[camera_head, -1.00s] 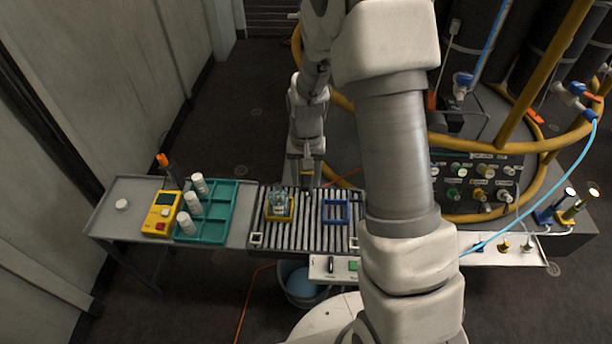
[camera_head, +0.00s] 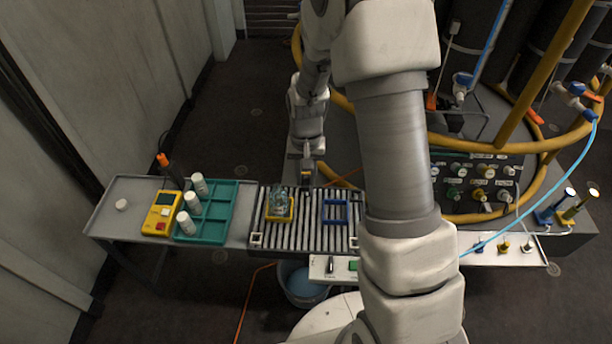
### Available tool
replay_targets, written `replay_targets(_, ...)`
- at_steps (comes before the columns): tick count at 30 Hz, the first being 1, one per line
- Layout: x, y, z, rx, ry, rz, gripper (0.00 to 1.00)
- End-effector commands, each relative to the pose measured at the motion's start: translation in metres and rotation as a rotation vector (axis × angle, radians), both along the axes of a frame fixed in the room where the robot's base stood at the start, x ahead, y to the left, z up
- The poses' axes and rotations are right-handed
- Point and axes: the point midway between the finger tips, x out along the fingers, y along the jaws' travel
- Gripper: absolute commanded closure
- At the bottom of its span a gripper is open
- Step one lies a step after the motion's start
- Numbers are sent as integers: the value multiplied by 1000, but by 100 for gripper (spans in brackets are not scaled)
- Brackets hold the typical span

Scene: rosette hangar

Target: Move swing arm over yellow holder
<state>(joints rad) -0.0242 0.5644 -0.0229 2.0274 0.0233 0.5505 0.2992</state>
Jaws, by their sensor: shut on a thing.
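The yellow holder (camera_head: 291,214) is a small square frame on the roller conveyor, left of its middle, with a clear glass vessel (camera_head: 279,200) standing in it. My gripper (camera_head: 306,184) points down behind the conveyor, to the right of and beyond the yellow holder. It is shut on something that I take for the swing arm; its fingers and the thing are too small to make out. A short yellow-orange bar (camera_head: 346,179) shows right of my gripper and runs behind my arm link; I cannot tell whether it is joined to the held thing.
A blue square holder (camera_head: 335,222) sits on the rollers right of the yellow one. A teal tray (camera_head: 229,206) with white bottles and a yellow device (camera_head: 161,213) lie on the left table. My arm hides the conveyor's right part. A yellow pipe ring (camera_head: 470,149) stands behind.

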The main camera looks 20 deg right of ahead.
Motion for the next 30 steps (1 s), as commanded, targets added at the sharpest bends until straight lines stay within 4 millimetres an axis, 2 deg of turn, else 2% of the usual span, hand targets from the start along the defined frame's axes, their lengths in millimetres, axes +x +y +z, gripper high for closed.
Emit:
replay_targets(20,1,1,1,0,-2,-4,100)
replay_targets(30,10,22,1,0,-3,-125,100)
